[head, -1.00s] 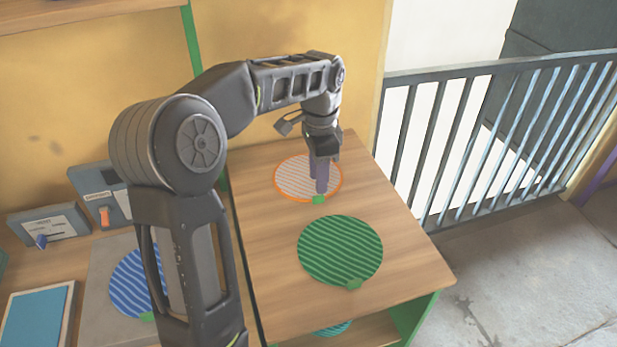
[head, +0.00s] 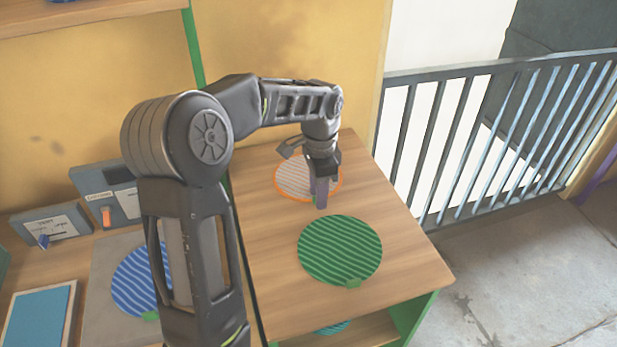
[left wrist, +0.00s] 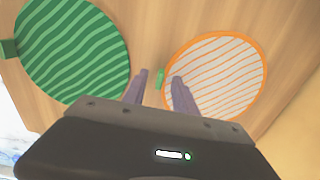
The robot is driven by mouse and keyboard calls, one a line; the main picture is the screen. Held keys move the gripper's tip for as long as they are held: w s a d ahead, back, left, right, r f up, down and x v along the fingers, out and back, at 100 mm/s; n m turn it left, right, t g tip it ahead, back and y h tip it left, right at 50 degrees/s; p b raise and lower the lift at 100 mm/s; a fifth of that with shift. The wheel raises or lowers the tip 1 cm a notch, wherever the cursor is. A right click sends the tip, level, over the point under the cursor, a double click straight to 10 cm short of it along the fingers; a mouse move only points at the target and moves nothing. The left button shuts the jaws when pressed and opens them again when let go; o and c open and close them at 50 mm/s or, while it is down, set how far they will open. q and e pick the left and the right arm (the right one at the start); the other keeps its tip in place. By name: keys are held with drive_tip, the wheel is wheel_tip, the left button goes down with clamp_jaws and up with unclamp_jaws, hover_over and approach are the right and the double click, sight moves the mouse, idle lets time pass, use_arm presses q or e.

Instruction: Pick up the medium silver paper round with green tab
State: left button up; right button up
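The silver round (head: 296,183) has wavy stripes and an orange rim, and lies flat on the wooden top at the back. Its small green tab (left wrist: 160,78) shows in the left wrist view between the tips of my left gripper (left wrist: 160,80). The two purple-grey fingers stand apart, with a gap around the tab. In the head view my left gripper (head: 320,204) points down at the round's front edge and hides most of the tab. The round also shows in the left wrist view (left wrist: 222,75). My right gripper is out of view.
A larger dark green striped round (head: 340,251) with a green tab lies just in front on the same wooden top (head: 405,280). A blue striped round (head: 135,280) lies on a grey plate at left. Two grey panels (head: 50,228) stand behind it. A railing (head: 480,150) is at right.

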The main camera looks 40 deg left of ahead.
use_arm(q)
drive_tip(key=shift+c, duration=0.3)
clamp_jaws()
idle(0.3)
